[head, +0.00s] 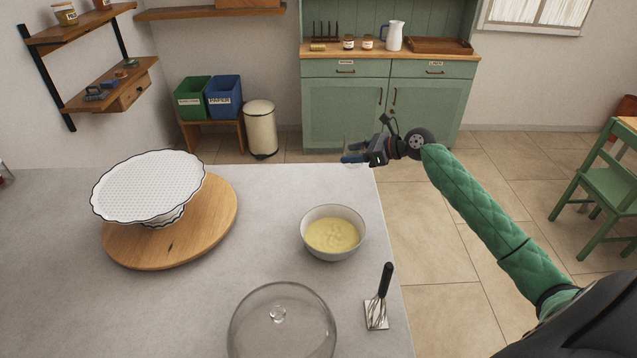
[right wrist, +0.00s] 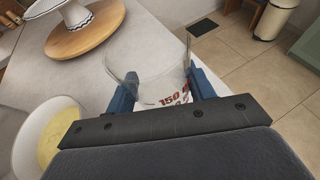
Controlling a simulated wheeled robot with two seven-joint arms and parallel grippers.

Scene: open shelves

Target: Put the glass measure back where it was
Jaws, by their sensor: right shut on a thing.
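The glass measure (right wrist: 150,75) is clear with red markings, and it sits between the blue fingers of my right gripper (right wrist: 163,90) in the right wrist view. My right gripper (head: 352,159) is shut on it near the far right corner of the counter in the head view. There the glass (head: 353,146) is faint and hard to make out. Whether its base touches the counter I cannot tell. My left gripper is not in view.
A green cabinet (head: 345,105) stands behind. Counter space left of the gripper is clear.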

